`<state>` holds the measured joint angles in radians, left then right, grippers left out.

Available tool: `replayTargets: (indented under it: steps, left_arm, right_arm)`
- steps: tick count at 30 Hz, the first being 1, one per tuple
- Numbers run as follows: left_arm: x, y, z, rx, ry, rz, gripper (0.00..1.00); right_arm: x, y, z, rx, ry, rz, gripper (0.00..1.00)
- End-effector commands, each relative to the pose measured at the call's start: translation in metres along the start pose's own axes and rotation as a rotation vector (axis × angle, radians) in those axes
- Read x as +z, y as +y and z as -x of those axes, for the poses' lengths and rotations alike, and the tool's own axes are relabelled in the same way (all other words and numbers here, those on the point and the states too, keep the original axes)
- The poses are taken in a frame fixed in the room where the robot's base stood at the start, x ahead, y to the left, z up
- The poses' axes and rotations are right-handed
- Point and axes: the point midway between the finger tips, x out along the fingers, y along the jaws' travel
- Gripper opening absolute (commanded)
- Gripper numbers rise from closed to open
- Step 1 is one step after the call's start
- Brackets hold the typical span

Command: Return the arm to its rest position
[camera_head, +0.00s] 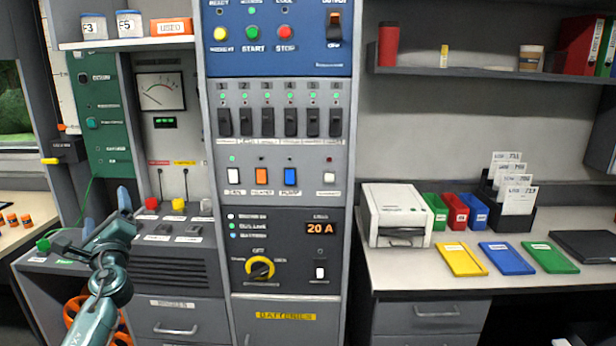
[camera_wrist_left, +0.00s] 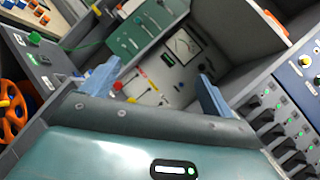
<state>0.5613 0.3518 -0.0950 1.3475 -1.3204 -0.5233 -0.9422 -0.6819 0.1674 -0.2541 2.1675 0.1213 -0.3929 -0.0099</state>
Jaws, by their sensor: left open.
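My left arm comes in at the lower left of the head view. Its gripper (camera_head: 106,212) is open and empty, in front of the grey console with the red, yellow and white knobs. In the left wrist view the two blue fingers of the left gripper (camera_wrist_left: 152,85) stand wide apart with nothing between them. Beyond them show the console's knobs and the analog meter (camera_wrist_left: 184,46). I cannot tell the exact gap between the fingers and the console. My right gripper is in neither view.
The switch panel (camera_head: 281,120) stands right of my arm. An orange handwheel (camera_head: 76,312) is low at the left, close to my arm. A green knob (camera_head: 43,244) has a green cable near it. At the right, a desk holds a printer (camera_head: 398,212) and coloured trays (camera_head: 461,259).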

Motion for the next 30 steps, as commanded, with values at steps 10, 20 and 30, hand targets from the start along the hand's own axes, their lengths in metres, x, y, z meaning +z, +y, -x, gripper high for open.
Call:
replayTargets:
  steps: [10, 20, 30]
  left_arm:
    - [-0.066, 0.011, 0.015, 0.213, 0.271, 1.054, 0.87]
    - [-0.104, -0.009, 0.033, 0.499, 0.411, 1.944, 0.87]
    - [-0.173, 0.019, 0.148, 0.737, 0.511, 2.049, 0.87]
  right_arm:
    - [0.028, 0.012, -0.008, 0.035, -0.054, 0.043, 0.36]
    - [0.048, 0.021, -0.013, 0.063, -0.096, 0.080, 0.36]
    - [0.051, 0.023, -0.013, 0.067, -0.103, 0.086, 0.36]
